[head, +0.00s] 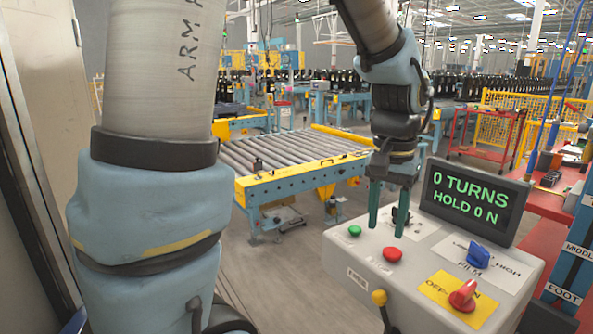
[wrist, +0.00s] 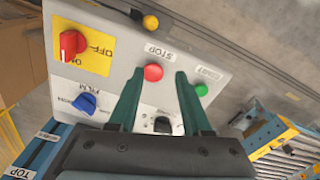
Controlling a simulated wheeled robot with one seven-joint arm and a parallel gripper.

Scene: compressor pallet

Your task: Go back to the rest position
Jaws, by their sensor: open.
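My gripper (head: 387,222) is open and empty, pointing down at the grey control box (head: 345,255). In the wrist view, its two green fingers (wrist: 160,78) sit either side of the red stop button (wrist: 153,72) in the picture. The green button (wrist: 201,90) shows just right of the right finger. A small black switch (wrist: 162,125) shows between the fingers, nearer the palm. In the head view, the red button (head: 392,254) and green button (head: 354,231) are in front of the fingers, uncovered. I cannot tell the exact height of the fingertips above the panel.
The box also carries a blue knob (head: 478,255), a red knob (head: 463,296) on a yellow plate and a yellow-tipped lever (head: 379,298). A display (head: 475,202) reads "0 TURNS HOLD 0 N". A roller conveyor (head: 290,155) stands behind. Open floor lies left of the box.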

